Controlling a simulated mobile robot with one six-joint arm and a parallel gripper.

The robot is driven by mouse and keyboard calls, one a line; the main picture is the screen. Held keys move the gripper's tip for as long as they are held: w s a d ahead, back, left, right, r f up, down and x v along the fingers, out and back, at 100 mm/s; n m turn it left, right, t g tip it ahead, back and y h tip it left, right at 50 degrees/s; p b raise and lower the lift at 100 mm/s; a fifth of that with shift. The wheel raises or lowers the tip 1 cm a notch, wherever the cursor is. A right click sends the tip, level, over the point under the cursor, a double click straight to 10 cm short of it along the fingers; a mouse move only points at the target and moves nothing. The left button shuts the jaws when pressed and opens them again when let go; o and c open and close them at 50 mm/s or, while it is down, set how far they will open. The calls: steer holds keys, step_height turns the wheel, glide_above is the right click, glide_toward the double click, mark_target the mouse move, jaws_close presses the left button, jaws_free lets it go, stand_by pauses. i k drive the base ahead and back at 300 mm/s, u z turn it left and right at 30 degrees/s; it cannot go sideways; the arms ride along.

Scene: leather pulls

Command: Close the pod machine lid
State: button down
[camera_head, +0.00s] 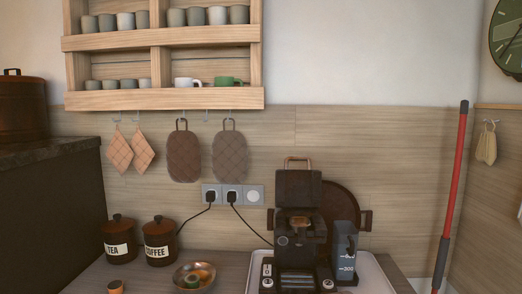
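The black pod machine (298,250) stands on a white tray (373,276) at the lower right of the head view. Its lid (298,188) is raised and stands about upright at the back of the machine. A tan loop-shaped pull (297,160) is at the lid's top edge. Below the lid, the opened top shows a small brownish part (300,221). My gripper is not in view.
A water container (345,255) stands close on the machine's right, with a round dark tray (340,205) behind. Tea (118,237) and coffee (159,240) canisters and a bowl (194,274) are left. A wooden shelf (162,100) hangs above; a red pole (455,180) leans at right.

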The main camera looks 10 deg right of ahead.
mark_target(295, 188)
steer(key=i, duration=0.9)
steer(key=z, duration=0.05)
